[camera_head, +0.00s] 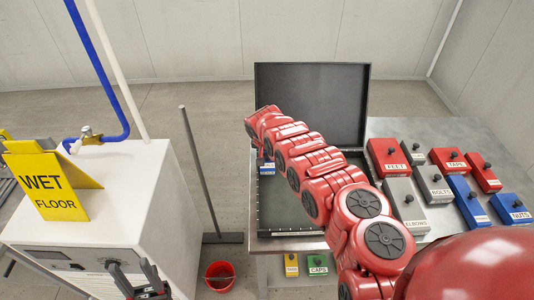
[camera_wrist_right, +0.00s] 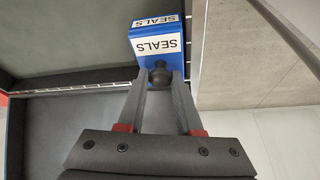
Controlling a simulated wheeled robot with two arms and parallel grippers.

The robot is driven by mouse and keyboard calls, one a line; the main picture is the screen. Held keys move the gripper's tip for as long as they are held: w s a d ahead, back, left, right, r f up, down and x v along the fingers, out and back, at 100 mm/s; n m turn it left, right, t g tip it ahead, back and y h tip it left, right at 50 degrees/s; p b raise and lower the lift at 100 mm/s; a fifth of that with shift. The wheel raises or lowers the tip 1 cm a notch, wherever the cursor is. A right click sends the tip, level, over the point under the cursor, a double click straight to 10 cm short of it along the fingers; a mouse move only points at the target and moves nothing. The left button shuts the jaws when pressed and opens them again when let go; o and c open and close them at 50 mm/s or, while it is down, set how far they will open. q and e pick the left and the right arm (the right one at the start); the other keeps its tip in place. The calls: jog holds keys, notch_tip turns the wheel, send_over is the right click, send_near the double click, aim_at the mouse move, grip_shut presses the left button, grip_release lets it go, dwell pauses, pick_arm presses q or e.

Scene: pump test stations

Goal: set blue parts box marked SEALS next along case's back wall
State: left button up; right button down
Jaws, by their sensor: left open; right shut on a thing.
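The blue parts box marked SEALS (camera_wrist_right: 152,40) hangs by its dark knob (camera_wrist_right: 160,75) between the fingers of my right gripper (camera_wrist_right: 160,82). In the head view a small part of this blue box (camera_head: 266,168) shows at the back left corner of the open black case (camera_head: 283,222), beside its left wall. My right arm hides the rest of it. I cannot tell whether the box touches the case floor. The case lid (camera_head: 312,100) stands up at the back. My left gripper (camera_head: 136,282) is open and empty at the lower left, in front of the white cabinet.
Red, grey and blue boxes, such as FEET (camera_head: 387,158), ELBOWS (camera_head: 404,207) and NUTS (camera_head: 511,209), stand on the table right of the case. Yellow (camera_head: 291,265) and green CAPS (camera_head: 317,265) boxes sit lower in front. A white cabinet (camera_head: 130,210) carries a wet-floor sign (camera_head: 48,182).

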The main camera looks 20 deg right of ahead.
aim_at(267, 155)
jog(key=shift+f, duration=0.4)
jog(key=shift+f+b, duration=0.3)
jog(key=shift+b, duration=0.1)
dwell(0.4)
dwell(0.3)
jog(key=c, duration=0.5)
grip_release()
jog(key=shift+r, duration=0.1)
jog(key=shift+v, duration=0.9)
jog(key=v, duration=0.4)
jog(key=shift+b, duration=0.4)
jog(key=p+v, duration=1)
jog(key=v, duration=0.1)
jog(key=shift+r, duration=0.15)
